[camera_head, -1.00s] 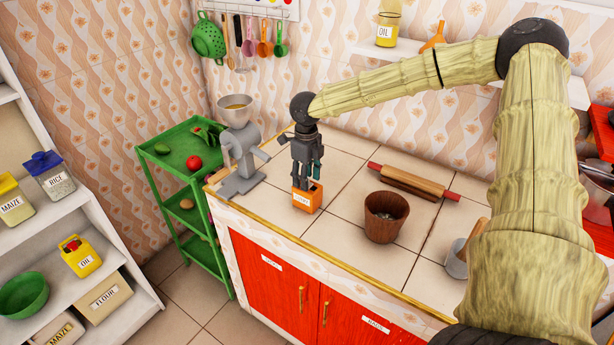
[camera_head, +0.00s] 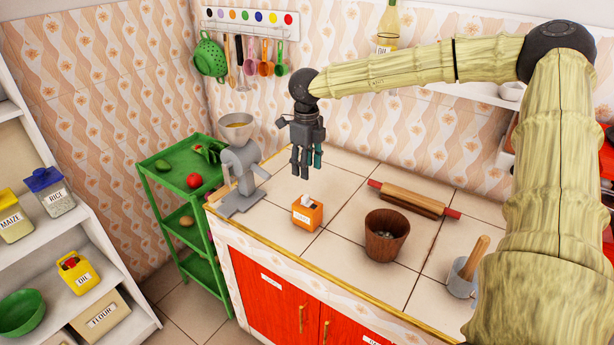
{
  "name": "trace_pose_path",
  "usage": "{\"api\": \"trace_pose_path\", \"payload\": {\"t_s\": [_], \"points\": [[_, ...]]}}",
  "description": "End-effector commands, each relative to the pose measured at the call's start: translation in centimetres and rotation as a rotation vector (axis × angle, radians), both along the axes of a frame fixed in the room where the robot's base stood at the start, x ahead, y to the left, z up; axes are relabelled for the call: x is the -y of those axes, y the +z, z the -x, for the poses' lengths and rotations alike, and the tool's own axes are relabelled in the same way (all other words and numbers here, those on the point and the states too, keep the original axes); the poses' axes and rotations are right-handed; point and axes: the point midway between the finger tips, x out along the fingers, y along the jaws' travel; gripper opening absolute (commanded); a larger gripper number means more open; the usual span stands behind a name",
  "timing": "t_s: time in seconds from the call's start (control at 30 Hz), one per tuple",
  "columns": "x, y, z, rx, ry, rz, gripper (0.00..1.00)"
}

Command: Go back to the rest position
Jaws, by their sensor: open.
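My gripper (camera_head: 306,172) hangs fingers down above the tiled counter (camera_head: 330,250). It is open, and nothing shows between its fingers. A small orange box (camera_head: 307,216) with a white label and a whitish top stands on the counter below my gripper. A gap shows between the fingertips and the box. My arm reaches in from the right side of the picture.
A grey grinder (camera_head: 240,175) stands left of the box. A brown wooden pot (camera_head: 385,236), a rolling pin (camera_head: 414,198) and a mortar (camera_head: 463,278) stand to the right. Utensils hang from a wall rack (camera_head: 250,22). A green shelf (camera_head: 190,200) stands beside the counter.

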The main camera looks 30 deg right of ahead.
Motion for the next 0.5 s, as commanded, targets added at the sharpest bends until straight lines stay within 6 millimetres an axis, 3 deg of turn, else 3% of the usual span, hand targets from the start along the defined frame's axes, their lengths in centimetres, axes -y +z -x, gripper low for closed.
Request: {"api": "trace_pose_path", "payload": {"t_s": [0.17, 0.5], "points": [[0.00, 1.04, -0.02, 0.001, 0.000, 0.001, 0.45], [-0.02, 1.13, 0.00, 0.000, 0.000, 0.000, 0.45]]}}
